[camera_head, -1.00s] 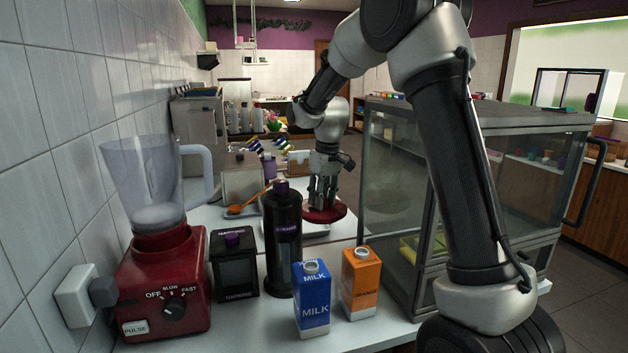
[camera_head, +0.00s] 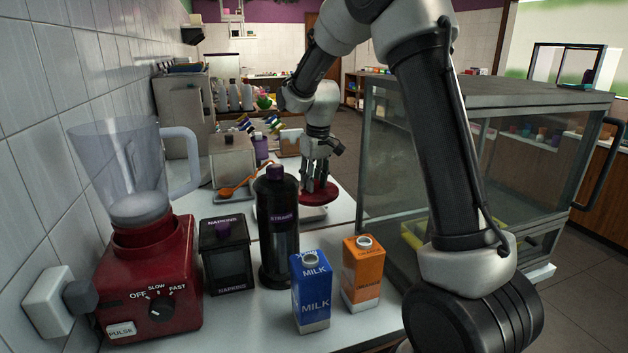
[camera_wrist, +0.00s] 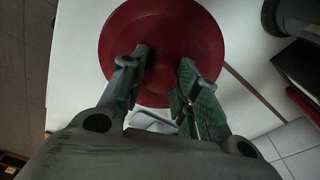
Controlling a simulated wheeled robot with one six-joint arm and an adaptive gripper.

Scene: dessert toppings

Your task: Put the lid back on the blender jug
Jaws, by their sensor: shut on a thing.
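The clear blender jug (camera_head: 118,170) stands upright on its red base (camera_head: 150,275) at the left of the counter, beside the tiled wall. Its wide top is open. The round red lid (camera_head: 327,193) is in my gripper (camera_head: 316,178), farther back and to the right of the jug, behind the dark strainer bottle. In the wrist view the lid (camera_wrist: 160,25) shows as a broad red disc, with the fingers of my gripper (camera_wrist: 165,65) closed at its middle. What exactly the fingertips pinch is partly hidden.
A black strainer bottle (camera_head: 277,225), a napkin box (camera_head: 226,258), a blue milk carton (camera_head: 311,290) and an orange carton (camera_head: 362,272) stand between my arm and the jug. A glass display case (camera_head: 400,160) is at the right. An orange spoon (camera_head: 232,189) lies farther back.

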